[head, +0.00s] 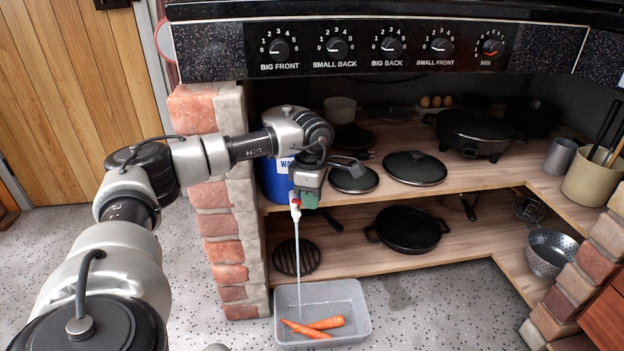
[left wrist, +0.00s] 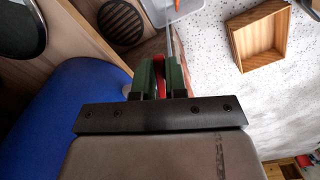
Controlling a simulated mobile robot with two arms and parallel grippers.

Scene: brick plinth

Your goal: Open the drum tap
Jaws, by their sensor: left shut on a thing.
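The blue drum (head: 274,182) stands on the upper wooden shelf beside the brick pillar, partly hidden by my left arm. Its white tap (head: 295,207) hangs past the shelf edge. My left gripper (head: 308,197) is at the tap, with its green fingers shut on the red tap handle (left wrist: 158,64). The fingers hide most of the handle. A thin pale stream (head: 298,260) runs from the spout down into a grey plastic tub (head: 357,297) on the floor. Two carrots (head: 312,327) lie in the tub. My right gripper is not in view.
Lidded pans (head: 414,168) stand on the upper shelf right of the drum. A black pan (head: 408,229) is on the lower shelf. The brick pillar (head: 218,235) is close to my left arm. A wooden box (left wrist: 259,35) shows in the left wrist view.

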